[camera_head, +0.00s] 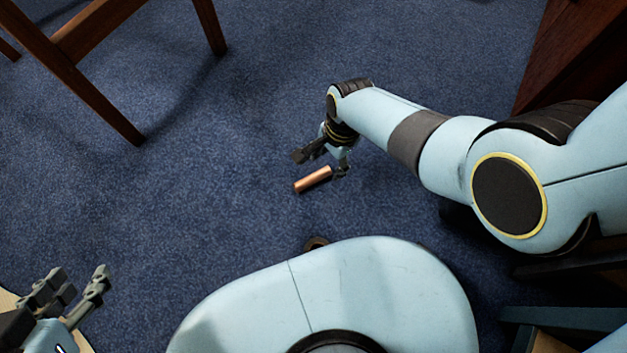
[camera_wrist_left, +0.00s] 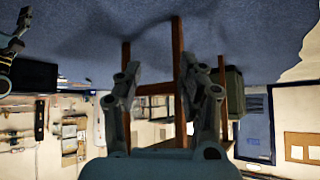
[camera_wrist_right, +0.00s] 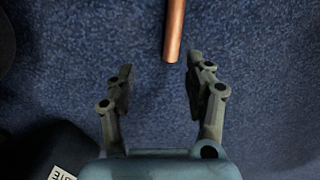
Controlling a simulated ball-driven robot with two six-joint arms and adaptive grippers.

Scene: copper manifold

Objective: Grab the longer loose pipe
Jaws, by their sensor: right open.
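A copper pipe (camera_head: 313,180) lies on the blue carpet in the head view. It also shows at the top of the right wrist view (camera_wrist_right: 174,30), where its far end runs out of the picture. My right gripper (camera_head: 325,160) is open and empty, close beside the pipe. In the right wrist view the pipe's near end lies just beyond the fingertips (camera_wrist_right: 160,72), closer to the right finger. My left gripper (camera_head: 78,287) is at the lower left of the head view, far from the pipe. Its fingers (camera_wrist_left: 164,75) stand apart with nothing between them. No second pipe shows.
A wooden chair or table frame (camera_head: 75,75) stands at the upper left. A dark wooden piece (camera_head: 575,50) stands at the upper right. Carpet (camera_head: 230,160) around the pipe is clear. A dark object with a white label (camera_wrist_right: 62,174) shows at the lower left of the right wrist view.

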